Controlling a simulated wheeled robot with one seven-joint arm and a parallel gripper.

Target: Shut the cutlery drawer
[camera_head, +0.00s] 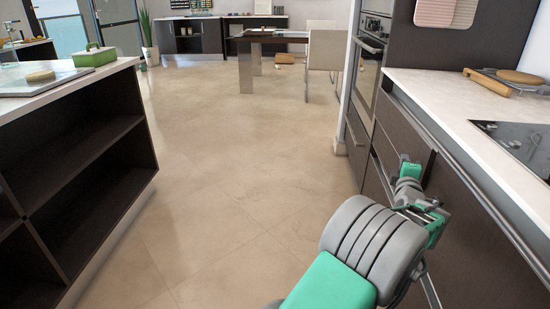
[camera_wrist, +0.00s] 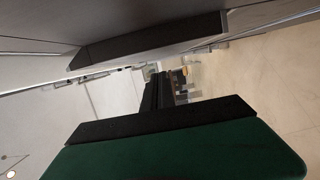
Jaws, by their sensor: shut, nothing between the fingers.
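The dark drawer front (camera_head: 403,132) is under the right counter in the head view, in the upper row of fronts. I take it for the cutlery drawer; its inside is not visible, and I cannot tell how far it stands out. My gripper (camera_head: 411,172) is shut and empty, close in front of this drawer front. I cannot tell whether it touches. In the wrist view, a grey-brown panel (camera_wrist: 180,15) fills the top, with a dark bar just below it. The green and black body of my gripper fills the bottom of that view.
The right counter (camera_head: 455,105) holds a wooden board and rolling pin (camera_head: 488,82) and a dark hob (camera_head: 520,140). Built-in ovens (camera_head: 366,65) stand beyond it. An island with open shelves (camera_head: 80,150) is at left. The tiled floor (camera_head: 230,170) between them is clear.

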